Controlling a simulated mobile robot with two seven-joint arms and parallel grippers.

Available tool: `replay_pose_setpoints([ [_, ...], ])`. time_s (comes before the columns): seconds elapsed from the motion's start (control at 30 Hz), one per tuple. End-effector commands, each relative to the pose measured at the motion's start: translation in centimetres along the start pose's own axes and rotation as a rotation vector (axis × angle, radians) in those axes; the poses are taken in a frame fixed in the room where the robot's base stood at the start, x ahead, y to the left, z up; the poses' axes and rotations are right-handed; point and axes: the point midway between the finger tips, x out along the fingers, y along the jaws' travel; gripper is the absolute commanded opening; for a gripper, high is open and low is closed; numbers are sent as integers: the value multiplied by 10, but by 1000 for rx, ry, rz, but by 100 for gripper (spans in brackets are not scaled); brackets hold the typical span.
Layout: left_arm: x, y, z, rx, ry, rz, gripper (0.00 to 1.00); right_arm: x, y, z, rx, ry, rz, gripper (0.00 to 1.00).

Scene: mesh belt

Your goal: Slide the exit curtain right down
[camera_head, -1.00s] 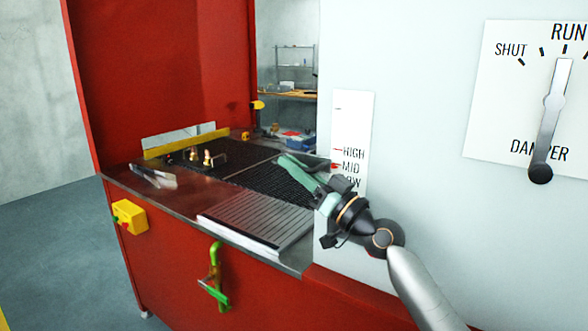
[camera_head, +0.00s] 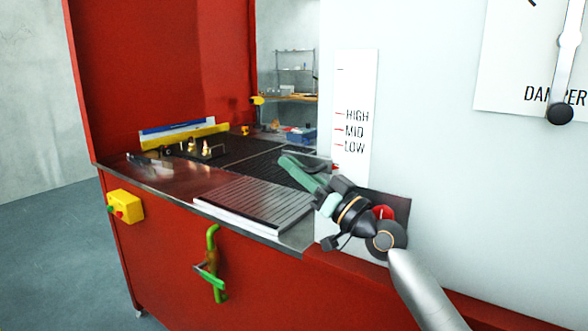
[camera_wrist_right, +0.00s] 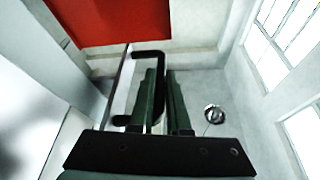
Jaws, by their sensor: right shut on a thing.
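My right gripper (camera_head: 290,162) reaches across the front of the belt opening, its green fingers pointing away and left. In the right wrist view the gripper (camera_wrist_right: 161,82) is shut on a black bracket-shaped handle (camera_wrist_right: 150,54). The handle sits next to a thin pale upright edge, which looks like the exit curtain (camera_wrist_right: 122,82). In the head view the curtain is mostly hidden behind the fingers and the white panel. The scale plate (camera_head: 355,90) reads HIGH, MID, LOW; a red pointer (camera_head: 335,167) stands below the LOW line. My left gripper is not in view.
The dark mesh belt (camera_head: 235,155) runs through the red housing. A slatted metal plate (camera_head: 255,202) lies in front. Tongs (camera_head: 150,160) and a small tray with brass pieces (camera_head: 205,150) lie left. A green handle (camera_head: 212,265) hangs on the red front.

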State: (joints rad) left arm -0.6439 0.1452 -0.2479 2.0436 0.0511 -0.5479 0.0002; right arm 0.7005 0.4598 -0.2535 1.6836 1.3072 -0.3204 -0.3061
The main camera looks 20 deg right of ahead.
Motion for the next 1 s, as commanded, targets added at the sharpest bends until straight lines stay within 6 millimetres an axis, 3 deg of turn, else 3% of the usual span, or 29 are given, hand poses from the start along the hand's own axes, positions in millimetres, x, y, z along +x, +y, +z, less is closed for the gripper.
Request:
replay_pose_setpoints([
  [0.03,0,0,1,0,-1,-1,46,-1,1,9,3,-19,0,0],
  [0.07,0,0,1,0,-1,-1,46,-1,1,9,4,-20,0,16],
  [0.1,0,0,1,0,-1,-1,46,-1,1,9,4,-20,1,20],
  [0.33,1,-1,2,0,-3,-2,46,-1,0,6,2,-13,0,45],
  [0.67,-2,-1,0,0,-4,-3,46,2,-1,-2,0,-8,-1,45],
  [0.83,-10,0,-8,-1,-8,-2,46,14,-8,-32,-2,-5,-1,45],
  [1.0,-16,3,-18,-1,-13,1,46,9,-34,-61,-5,3,-6,45],
])
